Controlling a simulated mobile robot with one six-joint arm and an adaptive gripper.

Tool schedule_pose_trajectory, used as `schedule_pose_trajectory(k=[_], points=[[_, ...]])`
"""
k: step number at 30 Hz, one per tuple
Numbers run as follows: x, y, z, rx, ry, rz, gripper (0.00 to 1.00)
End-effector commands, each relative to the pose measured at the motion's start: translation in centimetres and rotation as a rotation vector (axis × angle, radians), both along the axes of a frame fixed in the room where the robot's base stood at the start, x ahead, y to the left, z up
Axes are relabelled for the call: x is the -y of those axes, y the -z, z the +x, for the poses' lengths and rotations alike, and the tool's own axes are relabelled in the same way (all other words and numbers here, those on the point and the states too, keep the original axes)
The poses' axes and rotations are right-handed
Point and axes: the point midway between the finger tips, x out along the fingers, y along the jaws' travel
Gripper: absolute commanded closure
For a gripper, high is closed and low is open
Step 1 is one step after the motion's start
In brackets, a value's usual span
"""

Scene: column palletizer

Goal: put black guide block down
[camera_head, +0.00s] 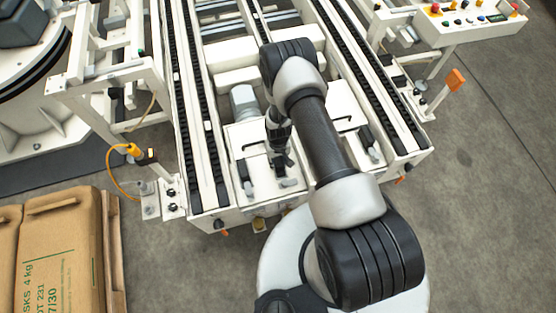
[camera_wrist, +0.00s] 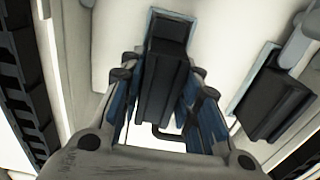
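A black guide block (camera_wrist: 164,78) lies between the two fingers of my gripper (camera_wrist: 162,90) in the wrist view. It is long and dark, with a thin blue edge, against a pale machine surface. The fingers stand on either side of it; I cannot tell whether both press on it or a thin gap remains. In the head view my gripper (camera_head: 279,158) points down at the front end of the white machine (camera_head: 318,210), low over its top. The block is too dark and small there to set apart from the fingers.
A second black block (camera_wrist: 270,97) with a blue edge sits to the right in the wrist view. Dark chain tracks (camera_head: 192,120) run along both sides of the machine. Brown sacks (camera_head: 60,250) lie at lower left, and a button panel (camera_head: 470,20) is at upper right.

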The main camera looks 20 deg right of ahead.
Motion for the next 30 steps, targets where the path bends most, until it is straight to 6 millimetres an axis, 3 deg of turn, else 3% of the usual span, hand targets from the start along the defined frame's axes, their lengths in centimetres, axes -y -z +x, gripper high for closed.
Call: schedule_pose_trajectory(k=[8,20,30], points=[[0.0,-0.1,0.0,0.0,0.0,0.0,0.51],[0.0,-0.5,0.0,0.0,0.0,0.0,0.5],[0.0,-7.4,0.1,0.002,0.0,0.0,0.5]])
